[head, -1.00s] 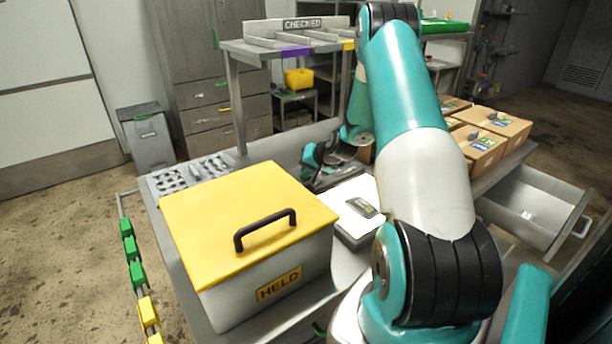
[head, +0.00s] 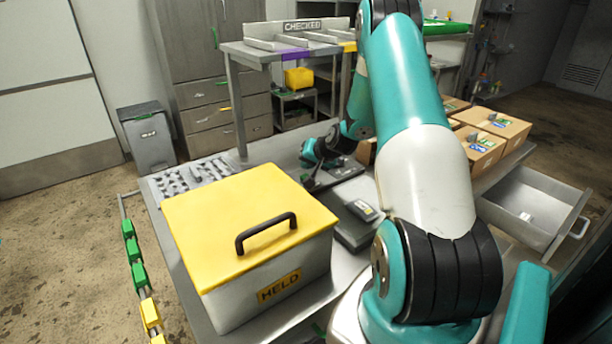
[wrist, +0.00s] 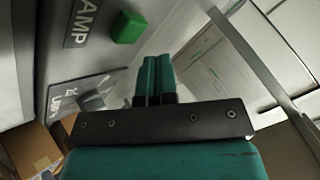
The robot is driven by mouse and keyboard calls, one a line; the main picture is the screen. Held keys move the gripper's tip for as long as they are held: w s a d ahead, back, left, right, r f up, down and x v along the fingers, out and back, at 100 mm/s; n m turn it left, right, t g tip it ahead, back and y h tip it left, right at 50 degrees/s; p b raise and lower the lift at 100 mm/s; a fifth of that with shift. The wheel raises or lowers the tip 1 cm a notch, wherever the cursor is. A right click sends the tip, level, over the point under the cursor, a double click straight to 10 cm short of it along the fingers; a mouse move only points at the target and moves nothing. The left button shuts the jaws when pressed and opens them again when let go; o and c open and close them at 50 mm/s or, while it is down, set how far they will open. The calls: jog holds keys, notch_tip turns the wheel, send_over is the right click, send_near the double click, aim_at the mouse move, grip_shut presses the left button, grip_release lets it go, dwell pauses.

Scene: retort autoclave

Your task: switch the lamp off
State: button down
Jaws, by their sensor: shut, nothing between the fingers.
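The lamp control is a green switch block (wrist: 128,27) beside a dark label (wrist: 88,20) of which "AMP" can be read, at the upper left of the wrist view. My gripper (wrist: 155,68) is shut and empty; its two teal fingers lie together, right of and below the green switch in that picture, with a visible gap. In the head view my gripper (head: 313,182) is small and dark, over the table behind the yellow-lidded box. The lamp itself cannot be made out. The patch of table and the grey case beside the box look dim.
A second grey knob (wrist: 92,101) with its own label is close by in the wrist view. The yellow-lidded HELD box (head: 250,225) and a grey case (head: 357,232) stand near my arm. Cartons (head: 492,125) and an open drawer (head: 530,205) are at right.

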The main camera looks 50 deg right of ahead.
jog(key=shift+r+p, duration=1.5)
jog(key=shift+r, duration=1.3)
